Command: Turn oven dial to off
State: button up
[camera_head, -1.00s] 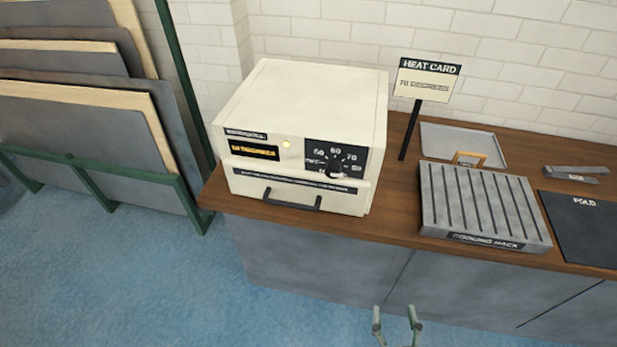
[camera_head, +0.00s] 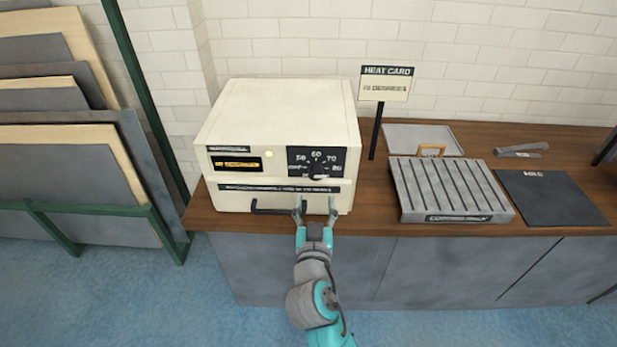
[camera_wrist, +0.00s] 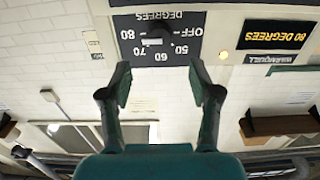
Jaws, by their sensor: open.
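The cream oven (camera_head: 285,120) stands on the left end of the wooden counter. Its black dial (camera_head: 317,171) sits on a dark panel marked OFF, 50, 60, 70 and 80. The dial also shows upside down at the top of the wrist view (camera_wrist: 158,33); I cannot tell which mark it points at. A display (camera_wrist: 277,35) beside it reads 80 DEGREES. My gripper (camera_head: 316,207) is open and empty, in front of the oven and below the dial in the head view. In the wrist view its fingers (camera_wrist: 161,82) are spread on either side of the dial's line, not touching it.
A dark handle (camera_head: 275,209) is at the oven's lower front, close left of my gripper. A heat card sign (camera_head: 387,83), a grey cooling rack (camera_head: 450,190) and a black mat (camera_head: 550,197) stand to the right. Boards lean in a green rack (camera_head: 150,225) at left.

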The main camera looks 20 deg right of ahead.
aim_at(316, 176)
jog(key=x, duration=1)
jog(key=shift+w, duration=0.1)
jog(key=c, duration=1.1)
